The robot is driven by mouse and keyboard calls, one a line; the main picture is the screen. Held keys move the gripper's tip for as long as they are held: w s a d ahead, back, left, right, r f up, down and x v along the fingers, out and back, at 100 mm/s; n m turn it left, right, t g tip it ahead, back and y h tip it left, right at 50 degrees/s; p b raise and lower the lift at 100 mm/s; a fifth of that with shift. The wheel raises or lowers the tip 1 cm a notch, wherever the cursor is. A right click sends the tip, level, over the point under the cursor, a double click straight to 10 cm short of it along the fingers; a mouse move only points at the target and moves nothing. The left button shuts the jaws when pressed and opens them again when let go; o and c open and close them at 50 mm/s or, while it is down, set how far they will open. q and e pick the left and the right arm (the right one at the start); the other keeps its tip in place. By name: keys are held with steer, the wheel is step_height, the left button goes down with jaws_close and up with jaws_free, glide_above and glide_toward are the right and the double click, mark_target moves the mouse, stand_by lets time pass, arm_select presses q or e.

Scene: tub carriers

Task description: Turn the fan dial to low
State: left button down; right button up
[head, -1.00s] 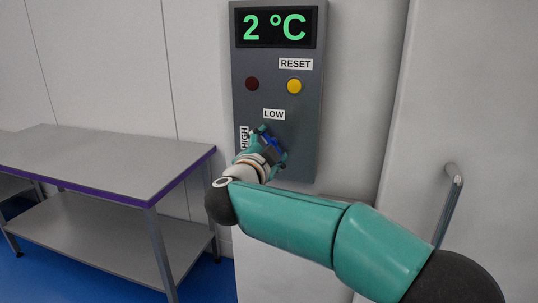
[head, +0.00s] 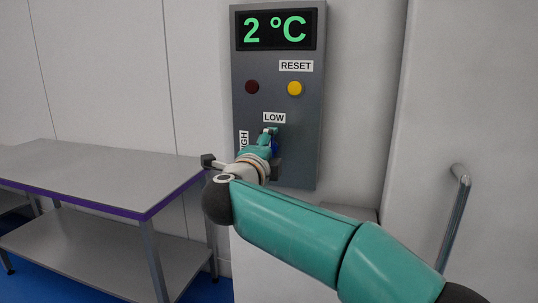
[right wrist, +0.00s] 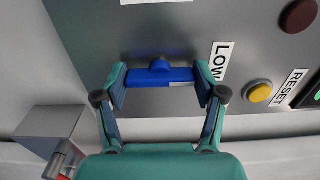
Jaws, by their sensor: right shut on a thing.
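The fan dial is a blue bar handle (right wrist: 150,77) on the grey control panel (head: 300,150). My right gripper (right wrist: 160,80) is shut on it, one finger at each end of the bar. In the right wrist view a white mark sits on the bar at the end nearer the LOW label (right wrist: 221,62). The bar lines up toward that label. In the head view the right gripper (head: 270,144) covers most of the dial, just below the LOW label (head: 274,118). The HIGH label (head: 244,141) is partly hidden by the gripper. My left gripper is not in view.
The panel carries a display (head: 276,30) reading 2 °C, a dark red lamp or button (head: 252,87) and a yellow button (head: 294,88) under RESET. A steel table (head: 90,170) stands to the left. A door handle (head: 455,215) is on the right.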

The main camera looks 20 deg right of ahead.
steer(key=shift+f, duration=0.3)
steer(key=o, duration=1.1)
steer(key=shift+o, duration=0.2)
steer(key=shift+r, duration=0.15)
steer(key=shift+s, duration=0.1)
steer(key=v, duration=1.1)
steer(key=shift+s+a, duration=0.25)
steer(key=shift+a, duration=0.05)
